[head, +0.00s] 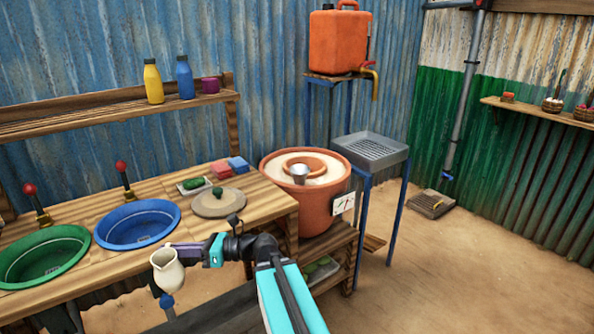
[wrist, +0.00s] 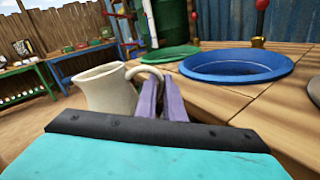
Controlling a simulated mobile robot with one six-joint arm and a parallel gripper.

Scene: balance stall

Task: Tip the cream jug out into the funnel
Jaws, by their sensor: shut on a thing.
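The cream jug (head: 167,270) hangs upright in front of the workbench edge in the head view. It also shows in the wrist view (wrist: 107,90), with its handle toward the purple fingers. My gripper (head: 188,252) is shut on the jug's handle; the fingers also show in the wrist view (wrist: 162,98). The jug's contents are hidden. A small grey metal vessel (head: 299,174), perhaps the funnel, sits in the top of a terracotta pot (head: 322,205), to the right of my gripper and apart from the jug. I cannot tell its exact shape.
The workbench (head: 165,190) holds a green basin (head: 45,255), a blue basin (head: 137,223) and a round stone slab (head: 219,203). A small blue fitting (head: 167,301) shows below the jug. A grey tray stand (head: 370,150) stands right of the pot. The sandy floor at right is mostly clear.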

